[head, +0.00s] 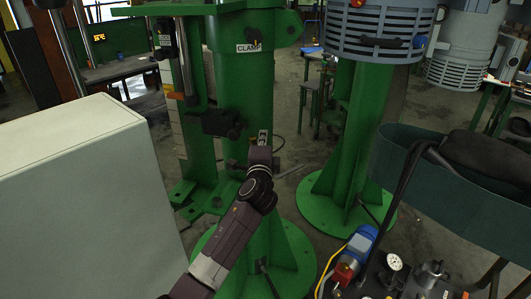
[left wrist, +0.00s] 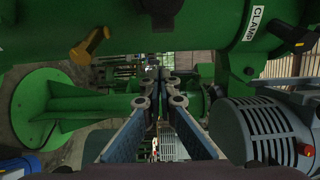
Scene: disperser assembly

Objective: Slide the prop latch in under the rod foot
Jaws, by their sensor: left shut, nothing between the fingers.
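My left gripper (head: 264,138) is in front of the green column labelled CLAMP (head: 240,85). In the left wrist view its fingers (left wrist: 163,88) converge and look shut, with nothing held. A black block with a round knob (head: 218,123) sticks out from the column, to the left of the gripper and apart from it. I cannot tell whether this block is the prop latch. A bright upright rod (head: 186,62) stands left of the column, with an orange piece (head: 175,95) beside its lower part. I cannot make out the rod foot clearly. My right gripper is not in view.
A pale cabinet (head: 75,200) fills the lower left. A second green column (head: 350,140) carries a grey-blue motor (head: 372,32). A pressure gauge (head: 394,262) and blue motor (head: 358,243) sit at lower right. Some floor shows between the columns.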

